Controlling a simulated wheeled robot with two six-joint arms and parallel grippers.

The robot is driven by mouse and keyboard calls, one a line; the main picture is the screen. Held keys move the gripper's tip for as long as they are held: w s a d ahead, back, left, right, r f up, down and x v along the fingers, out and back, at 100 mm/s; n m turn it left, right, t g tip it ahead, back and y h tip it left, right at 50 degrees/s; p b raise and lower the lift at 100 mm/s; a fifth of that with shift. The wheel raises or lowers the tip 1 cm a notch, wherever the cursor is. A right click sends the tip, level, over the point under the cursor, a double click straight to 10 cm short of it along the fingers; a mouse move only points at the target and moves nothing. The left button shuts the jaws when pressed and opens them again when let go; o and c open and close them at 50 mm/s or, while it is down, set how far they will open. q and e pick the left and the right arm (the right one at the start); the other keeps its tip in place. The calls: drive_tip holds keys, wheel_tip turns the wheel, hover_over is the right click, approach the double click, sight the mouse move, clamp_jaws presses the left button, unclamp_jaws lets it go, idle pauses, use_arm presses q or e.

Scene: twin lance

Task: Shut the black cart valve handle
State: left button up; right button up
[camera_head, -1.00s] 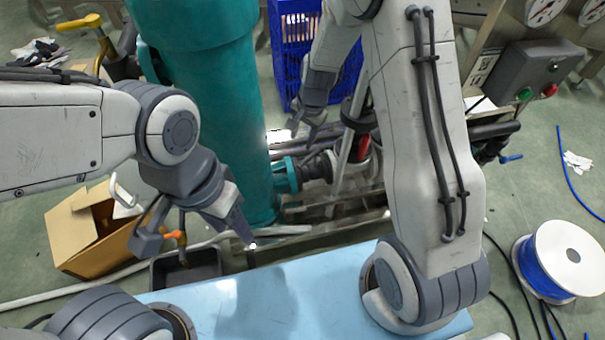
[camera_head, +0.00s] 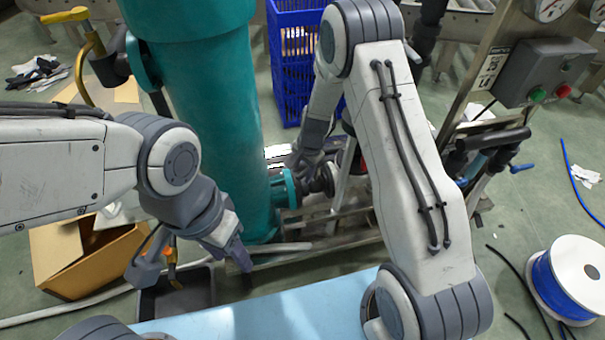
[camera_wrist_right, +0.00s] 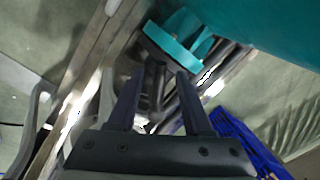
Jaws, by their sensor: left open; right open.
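A dark valve (camera_head: 323,180) sits on the teal flange (camera_head: 291,188) at the foot of the teal column; it is partly hidden by my right gripper (camera_head: 303,172). In the right wrist view, a slim dark bar, likely the black handle (camera_wrist_right: 154,84), shows between the spread fingers of my right gripper (camera_wrist_right: 158,76), in front of the teal flange (camera_wrist_right: 180,40). I cannot tell whether the fingers touch it. My left gripper (camera_head: 192,262) is open and empty at the lower left, far from the valve.
The teal column (camera_head: 200,100) stands left of my right gripper. A blue crate (camera_head: 290,60) is behind. A metal cart with a grey control box (camera_head: 540,70) is at right. A cardboard box (camera_head: 70,260), a black bin (camera_head: 180,295) and a blue cable spool (camera_head: 570,280) stand on the floor.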

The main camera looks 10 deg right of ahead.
clamp_jaws()
idle(1.5)
